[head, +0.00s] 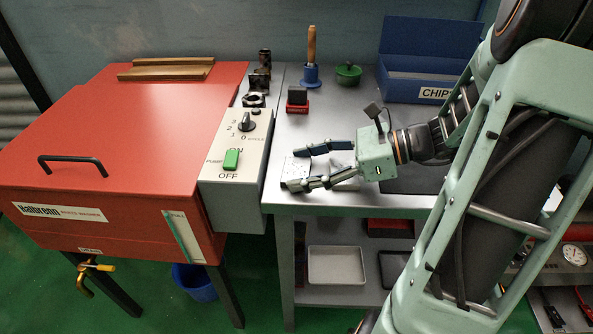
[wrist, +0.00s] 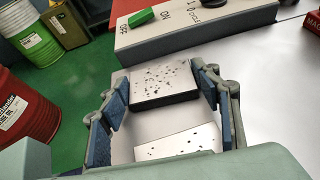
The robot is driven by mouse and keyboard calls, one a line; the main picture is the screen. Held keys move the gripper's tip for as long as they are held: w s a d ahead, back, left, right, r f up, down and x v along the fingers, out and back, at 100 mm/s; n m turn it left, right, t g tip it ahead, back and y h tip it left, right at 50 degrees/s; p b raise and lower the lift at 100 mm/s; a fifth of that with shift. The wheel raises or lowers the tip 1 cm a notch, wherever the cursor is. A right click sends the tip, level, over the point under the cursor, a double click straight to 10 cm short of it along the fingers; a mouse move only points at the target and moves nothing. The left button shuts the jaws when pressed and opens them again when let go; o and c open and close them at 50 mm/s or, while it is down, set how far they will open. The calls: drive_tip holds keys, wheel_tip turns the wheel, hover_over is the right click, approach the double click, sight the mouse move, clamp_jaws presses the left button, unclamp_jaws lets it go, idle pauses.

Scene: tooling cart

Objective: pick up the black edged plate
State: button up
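The black edged plate (wrist: 163,78) has a pale, speckled top and a thick dark side. It lies flat between the fingers of my gripper (wrist: 163,84) in the wrist view. A finger stands on each side, open around it; I cannot tell whether either touches it. A second pale, speckled plate (wrist: 180,142) lies closer to the palm, partly hidden by my gripper's body, and its edge shows no clear black band. In the head view, my gripper (head: 298,168) reaches left over the bench, with the black edged plate (head: 294,168) at its fingertips, partly covered.
A red parts washer (head: 130,140) with a switch box (head: 237,155) stands left of the metal bench (head: 330,110). A red-and-black block (head: 297,100), a wooden-handled tool (head: 311,55), a green-lidded item (head: 348,74) and a blue chips bin (head: 425,60) stand at the back.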

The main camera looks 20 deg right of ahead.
drive_tip(key=c, duration=0.7)
drive_tip(key=shift+c, duration=0.9)
drive_tip(key=shift+r, duration=0.1)
